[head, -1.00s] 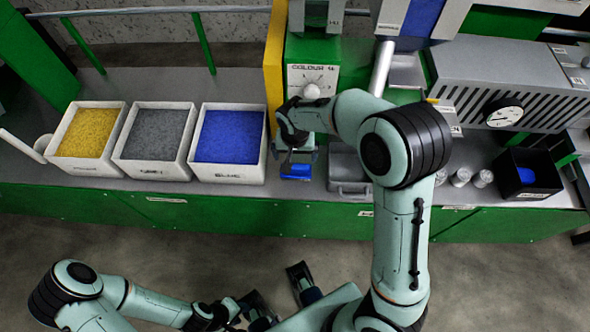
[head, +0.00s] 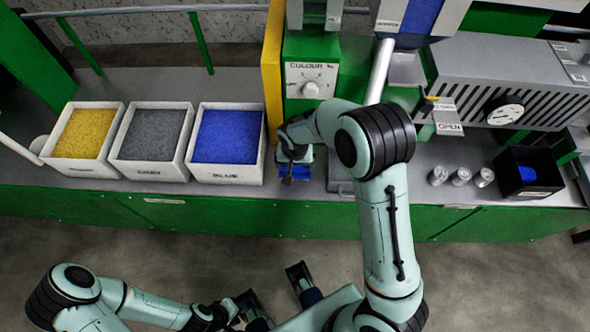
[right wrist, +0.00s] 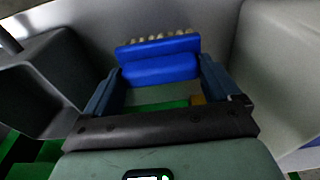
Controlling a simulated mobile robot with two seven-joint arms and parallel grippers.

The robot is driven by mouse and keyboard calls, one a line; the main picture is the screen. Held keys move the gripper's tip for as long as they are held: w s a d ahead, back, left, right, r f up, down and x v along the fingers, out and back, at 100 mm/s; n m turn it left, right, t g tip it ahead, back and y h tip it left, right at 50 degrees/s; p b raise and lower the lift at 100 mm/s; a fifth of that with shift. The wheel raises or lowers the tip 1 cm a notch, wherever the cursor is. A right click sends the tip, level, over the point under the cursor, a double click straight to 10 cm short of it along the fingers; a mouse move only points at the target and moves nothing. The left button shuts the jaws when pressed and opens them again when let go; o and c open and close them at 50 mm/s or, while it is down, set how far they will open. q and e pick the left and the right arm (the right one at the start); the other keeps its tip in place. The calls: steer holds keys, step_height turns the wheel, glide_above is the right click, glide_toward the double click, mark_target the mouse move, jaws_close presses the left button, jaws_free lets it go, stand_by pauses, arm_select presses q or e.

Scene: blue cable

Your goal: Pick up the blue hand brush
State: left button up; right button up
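The blue hand brush (right wrist: 160,66) shows in the right wrist view between the fingertips of my right gripper (right wrist: 160,80), its pale bristles at the far edge. The fingers stand wide apart on either side of it; any gap to the brush is very narrow. In the head view the brush (head: 294,172) is partly hidden below my right gripper (head: 294,160), at the bench's front, right of the blue-filled box. My left gripper (head: 276,291) is open and empty, low in the head view, over the floor.
White boxes of yellow (head: 84,134), grey (head: 150,136) and blue (head: 228,137) granules stand on the bench to the left. A green machine with a colour dial (head: 311,88) is behind. Several metal cans and a black bin (head: 530,175) are at the right.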

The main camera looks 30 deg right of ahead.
steer(key=shift+c, duration=0.9)
steer(key=shift+r, duration=0.1)
steer(key=shift+r, duration=0.55)
step_height(320, 180, up, 19)
steer(key=p, duration=0.3)
steer(key=shift+f, duration=0.1)
steer(key=shift+o, duration=0.8)
